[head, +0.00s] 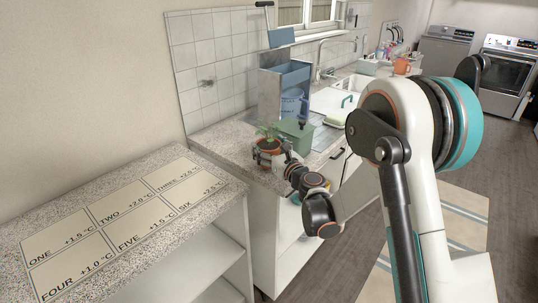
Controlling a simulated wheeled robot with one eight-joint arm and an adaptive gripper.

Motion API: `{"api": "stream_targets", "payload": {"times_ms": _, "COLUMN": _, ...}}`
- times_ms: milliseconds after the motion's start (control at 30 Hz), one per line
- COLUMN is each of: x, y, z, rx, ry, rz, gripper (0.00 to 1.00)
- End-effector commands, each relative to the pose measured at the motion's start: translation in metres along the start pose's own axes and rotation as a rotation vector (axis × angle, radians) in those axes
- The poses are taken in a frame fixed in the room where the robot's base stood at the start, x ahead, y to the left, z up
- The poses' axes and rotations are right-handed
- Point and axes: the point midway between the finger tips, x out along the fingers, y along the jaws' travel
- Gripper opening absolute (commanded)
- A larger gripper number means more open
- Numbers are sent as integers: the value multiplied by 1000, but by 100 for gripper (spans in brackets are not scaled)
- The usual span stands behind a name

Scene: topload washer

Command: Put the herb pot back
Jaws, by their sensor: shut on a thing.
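The herb pot (268,147) is a small terracotta pot with green leaves, upright in the head view at the front edge of the far counter. My gripper (268,157) is shut on the pot, with its fingers around the pot's lower part. The arm reaches in from the right. I cannot tell whether the pot's base touches the counter. A placard of labelled cells (128,219), ONE to SIX with temperatures, lies on the near left counter, and nothing stands on it.
A green box (296,134) stands just right of the pot. Behind it is a tall grey-blue bin (273,86) with a blue item inside. A white sink (337,103) lies farther right. Open shelves (205,270) are under the near counter.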

Motion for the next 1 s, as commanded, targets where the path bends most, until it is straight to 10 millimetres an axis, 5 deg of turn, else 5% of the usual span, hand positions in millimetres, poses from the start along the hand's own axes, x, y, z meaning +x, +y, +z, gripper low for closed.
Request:
{"api": "stream_targets", "payload": {"times_ms": 100, "x": 0, "y": 0, "z": -18, "rx": 0, "ry": 0, "rz": 0, "gripper": 35}}
{"api": "stream_targets", "payload": {"times_ms": 467, "x": 0, "y": 0, "z": -20, "rx": 0, "ry": 0, "rz": 0, "gripper": 35}}
{"api": "stream_targets", "payload": {"times_ms": 500, "x": 0, "y": 0, "z": -21, "rx": 0, "ry": 0, "rz": 0, "gripper": 78}}
{"api": "stream_targets", "payload": {"times_ms": 600, "x": 0, "y": 0, "z": -20, "rx": 0, "ry": 0, "rz": 0, "gripper": 96}}
{"api": "stream_targets", "payload": {"times_ms": 1000, "x": 0, "y": 0, "z": -20, "rx": 0, "ry": 0, "rz": 0, "gripper": 96}}
